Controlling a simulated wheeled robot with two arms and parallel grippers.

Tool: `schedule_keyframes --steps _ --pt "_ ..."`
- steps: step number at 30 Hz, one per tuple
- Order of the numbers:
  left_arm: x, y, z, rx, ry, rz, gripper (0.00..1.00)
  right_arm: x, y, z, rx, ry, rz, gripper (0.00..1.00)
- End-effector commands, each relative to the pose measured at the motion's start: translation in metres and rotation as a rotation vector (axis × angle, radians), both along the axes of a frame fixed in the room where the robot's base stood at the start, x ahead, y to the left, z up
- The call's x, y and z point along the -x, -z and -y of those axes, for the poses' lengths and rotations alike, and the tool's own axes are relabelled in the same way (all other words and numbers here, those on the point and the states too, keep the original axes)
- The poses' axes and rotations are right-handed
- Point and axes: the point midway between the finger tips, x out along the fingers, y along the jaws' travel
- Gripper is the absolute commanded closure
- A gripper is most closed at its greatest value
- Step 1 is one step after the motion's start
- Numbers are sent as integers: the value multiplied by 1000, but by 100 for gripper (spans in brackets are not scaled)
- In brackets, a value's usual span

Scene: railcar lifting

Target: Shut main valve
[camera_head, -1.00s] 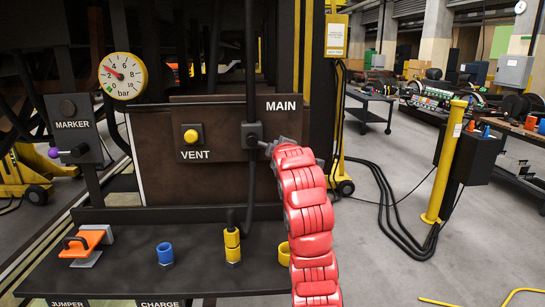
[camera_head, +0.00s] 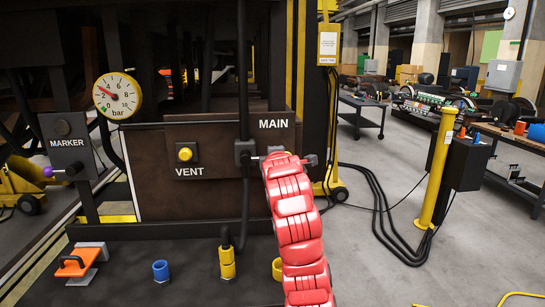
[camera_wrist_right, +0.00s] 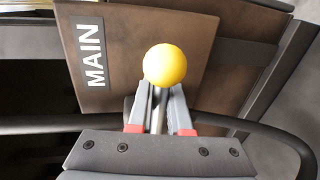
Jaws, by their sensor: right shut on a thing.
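The main valve (camera_head: 245,150) is a dark block on the brown panel, just left of the white MAIN label (camera_head: 273,123). In the right wrist view, its handle is a thin rod ending in a yellow ball knob (camera_wrist_right: 165,65). My right gripper (camera_wrist_right: 160,98) is shut on the handle, its two grey fingers on either side of the rod just behind the knob. In the head view my red right arm reaches up to the valve and hides most of the handle and the fingers. My left gripper is not in view.
A pressure gauge (camera_head: 118,97), a yellow VENT button (camera_head: 185,154) and a MARKER valve with purple knob (camera_head: 50,171) are left of MAIN. A yellow post (camera_head: 437,165) stands right.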

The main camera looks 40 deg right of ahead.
Motion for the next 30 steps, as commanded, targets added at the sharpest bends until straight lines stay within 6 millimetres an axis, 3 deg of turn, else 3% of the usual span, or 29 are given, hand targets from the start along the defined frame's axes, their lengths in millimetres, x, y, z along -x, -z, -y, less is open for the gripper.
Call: schedule_keyframes --steps 5,6,10,22,30 --pt "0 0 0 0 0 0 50 0 -3 0 4 0 6 100" --pt "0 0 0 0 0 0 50 0 -3 0 4 0 6 78" --pt "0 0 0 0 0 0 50 0 -2 0 2 0 5 54" --pt "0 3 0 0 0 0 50 4 -2 -2 2 0 5 53" --pt "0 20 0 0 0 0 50 42 -10 -24 8 1 10 53"
